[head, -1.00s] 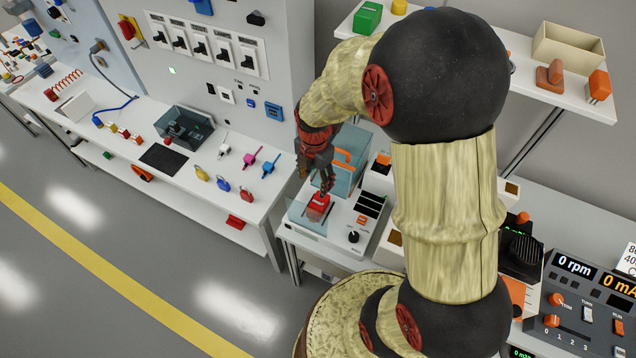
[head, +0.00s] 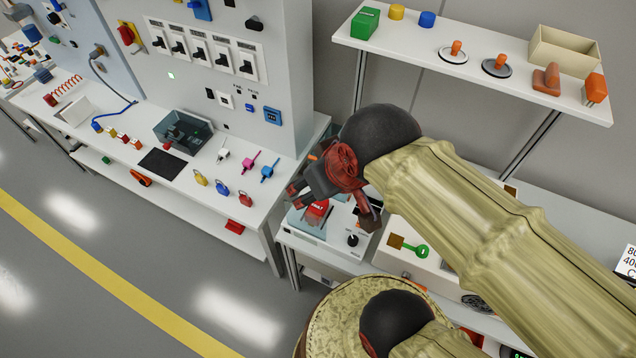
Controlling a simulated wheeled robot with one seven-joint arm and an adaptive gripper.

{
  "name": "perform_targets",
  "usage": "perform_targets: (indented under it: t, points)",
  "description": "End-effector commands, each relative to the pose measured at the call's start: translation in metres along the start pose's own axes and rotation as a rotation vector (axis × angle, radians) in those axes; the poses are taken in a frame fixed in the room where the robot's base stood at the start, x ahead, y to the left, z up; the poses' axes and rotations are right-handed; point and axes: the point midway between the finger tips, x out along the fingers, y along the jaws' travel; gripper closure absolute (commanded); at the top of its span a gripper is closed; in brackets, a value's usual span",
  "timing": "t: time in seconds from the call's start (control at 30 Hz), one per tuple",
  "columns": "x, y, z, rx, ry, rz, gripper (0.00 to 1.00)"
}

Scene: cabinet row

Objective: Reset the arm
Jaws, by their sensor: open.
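My gripper (head: 345,205) is in the middle of the head view, above the white bench at the foot of the cabinet row. It is open, and I see nothing held in it. My arm reaches in from the lower right and folds over at a dark joint above the gripper. A red block (head: 316,214) on a white device (head: 302,222) shows just below the gripper. The gripper and wrist hide part of this device, and I cannot tell how far above it the fingers are.
A bench (head: 262,213) at left holds padlocks and a dark clear-sided box (head: 183,131). A shelf (head: 398,42) with small items is at the upper right. A panel with a green key-shaped piece (head: 411,249) lies beneath my arm. Grey floor (head: 120,250) is clear at lower left.

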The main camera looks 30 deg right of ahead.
Motion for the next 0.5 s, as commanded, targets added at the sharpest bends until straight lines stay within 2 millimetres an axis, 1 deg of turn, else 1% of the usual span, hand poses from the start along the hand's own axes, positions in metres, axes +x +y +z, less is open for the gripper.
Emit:
perform_targets:
  t: [0.13, 0.37, 0.5]
  points:
    - [-0.003, -0.001, 0.003, 0.035, 0.006, -0.001, 0.45]
    - [-0.002, -0.001, 0.003, 0.033, 0.005, -0.001, 0.45]
    - [0.009, -0.001, 0.008, 0.032, 0.005, -0.001, 0.45]
